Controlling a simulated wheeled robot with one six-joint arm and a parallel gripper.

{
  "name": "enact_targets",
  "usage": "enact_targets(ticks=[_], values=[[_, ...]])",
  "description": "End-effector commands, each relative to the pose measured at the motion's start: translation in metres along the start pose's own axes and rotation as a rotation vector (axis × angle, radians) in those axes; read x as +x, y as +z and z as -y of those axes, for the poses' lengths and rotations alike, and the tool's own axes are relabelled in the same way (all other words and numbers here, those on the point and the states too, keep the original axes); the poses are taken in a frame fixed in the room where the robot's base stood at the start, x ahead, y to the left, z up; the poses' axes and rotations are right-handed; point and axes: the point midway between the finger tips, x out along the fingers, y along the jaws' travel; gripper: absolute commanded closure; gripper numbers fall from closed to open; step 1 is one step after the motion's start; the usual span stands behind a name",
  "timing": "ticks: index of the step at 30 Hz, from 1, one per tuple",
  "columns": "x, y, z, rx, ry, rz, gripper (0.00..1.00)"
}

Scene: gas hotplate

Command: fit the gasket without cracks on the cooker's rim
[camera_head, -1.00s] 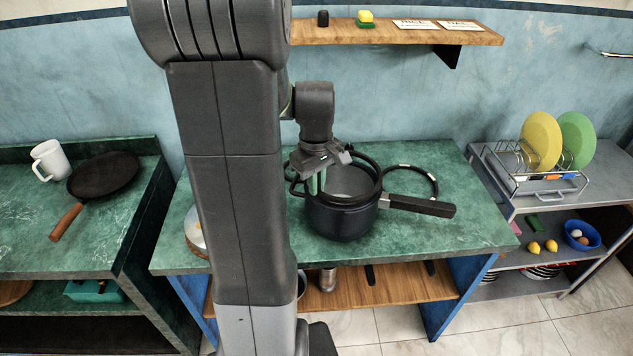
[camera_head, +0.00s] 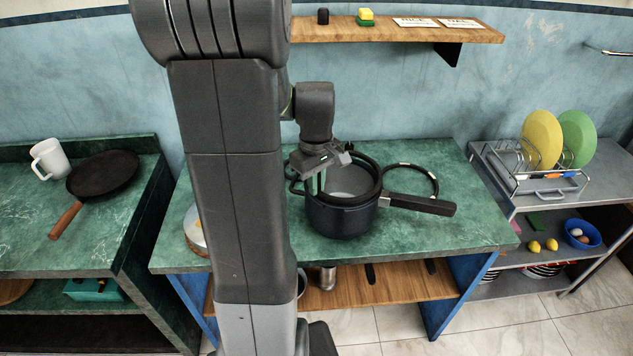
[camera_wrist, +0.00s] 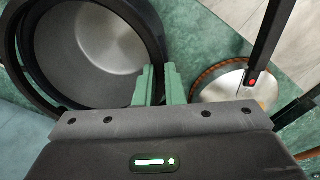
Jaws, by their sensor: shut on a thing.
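The cooker (camera_head: 342,222) is a dark pot with a long black handle (camera_head: 420,204), upright on the green counter. A black gasket (camera_head: 371,163) is at the top of the cooker, close to its rim; I cannot tell whether it is fully seated all round. My gripper (camera_head: 318,188) is shut on this gasket at the cooker's left side. In the wrist view the green fingers (camera_wrist: 160,87) are together at the edge of the dark ring (camera_wrist: 157,30). A second black gasket (camera_head: 437,184) with pale marks lies on the counter behind the cooker's handle.
A round metal lid (camera_wrist: 222,84) with an orange-brown edge lies left of the cooker, partly hidden by my arm in the head view. A frying pan (camera_head: 104,174) and white mug (camera_head: 50,159) stand on the left counter. A dish rack (camera_head: 545,190) stands right.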

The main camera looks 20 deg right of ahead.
Motion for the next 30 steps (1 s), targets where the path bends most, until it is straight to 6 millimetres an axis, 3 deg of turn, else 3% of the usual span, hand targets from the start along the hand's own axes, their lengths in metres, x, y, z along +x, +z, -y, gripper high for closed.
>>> enact_targets(ticks=[18, 19, 22, 30], values=[[0.017, 0.000, 0.000, 0.000, 0.000, 0.000, 1.00], [0.015, 0.000, 0.000, 0.000, 0.000, 0.000, 0.85], [0.015, 0.000, 0.000, 0.000, 0.000, 0.000, 0.66], [0.015, 0.000, 0.000, 0.000, 0.000, 0.000, 0.66]])
